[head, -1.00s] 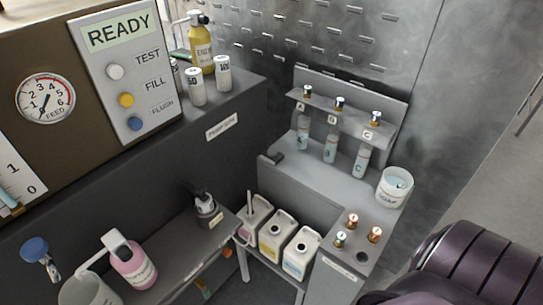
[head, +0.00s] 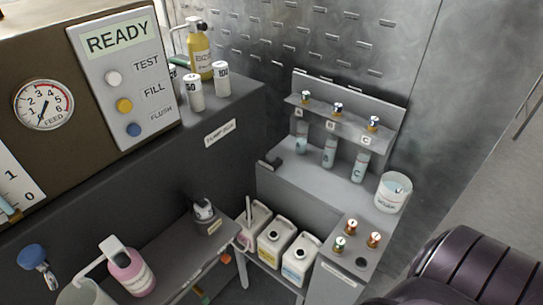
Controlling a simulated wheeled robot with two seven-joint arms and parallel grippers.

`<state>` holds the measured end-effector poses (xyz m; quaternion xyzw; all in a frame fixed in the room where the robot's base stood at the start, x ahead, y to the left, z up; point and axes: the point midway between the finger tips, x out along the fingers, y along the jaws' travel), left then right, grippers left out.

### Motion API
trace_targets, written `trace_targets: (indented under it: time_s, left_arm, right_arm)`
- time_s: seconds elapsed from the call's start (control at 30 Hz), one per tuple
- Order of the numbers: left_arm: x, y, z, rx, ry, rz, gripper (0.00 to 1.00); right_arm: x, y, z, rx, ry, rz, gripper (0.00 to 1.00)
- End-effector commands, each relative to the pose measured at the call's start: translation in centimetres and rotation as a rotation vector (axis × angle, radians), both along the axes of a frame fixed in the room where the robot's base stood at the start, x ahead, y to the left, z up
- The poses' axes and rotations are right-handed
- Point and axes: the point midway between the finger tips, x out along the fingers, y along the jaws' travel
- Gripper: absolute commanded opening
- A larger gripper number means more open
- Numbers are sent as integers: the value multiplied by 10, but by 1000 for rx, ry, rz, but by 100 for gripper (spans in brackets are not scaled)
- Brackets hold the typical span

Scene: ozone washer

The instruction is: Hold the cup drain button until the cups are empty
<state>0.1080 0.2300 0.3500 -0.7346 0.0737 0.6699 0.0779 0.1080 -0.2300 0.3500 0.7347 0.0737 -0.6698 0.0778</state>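Three clear cups stand in a row on the grey stand: the left cup (head: 302,138), the middle cup (head: 330,151) and the right cup (head: 361,166). Pale blue liquid seems to show in them; its exact level is too small to read. Labels A, B and C mark the positions, with a small capped knob above each. I cannot make out a button labelled as cup drain. A dark block (head: 270,162) sits at the stand's left edge, and a dark round spot (head: 361,263) lies on the lower ledge. Neither gripper is in view.
A panel (head: 122,75) reads READY, with TEST, FILL and FLUSH buttons. A white tub (head: 393,193) stands right of the cups. Several knobs (head: 352,226) top the lower ledge. White jugs (head: 275,241) sit below. A pink bottle (head: 130,271) is at lower left. My dark arm link fills the lower right.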

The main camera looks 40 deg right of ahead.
Motion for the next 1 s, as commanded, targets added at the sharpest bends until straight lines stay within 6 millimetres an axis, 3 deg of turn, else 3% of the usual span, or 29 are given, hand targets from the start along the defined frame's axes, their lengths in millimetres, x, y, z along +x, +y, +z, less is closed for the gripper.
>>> trace_targets:
  time_s: [0.03, 0.13, 1.0]
  left_arm:
    - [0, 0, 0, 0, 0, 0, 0]
    - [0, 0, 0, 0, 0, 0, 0]
    - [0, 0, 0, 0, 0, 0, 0]
  right_arm:
    - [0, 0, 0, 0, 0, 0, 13]
    - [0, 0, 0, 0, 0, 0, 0]
    - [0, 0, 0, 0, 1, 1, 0]
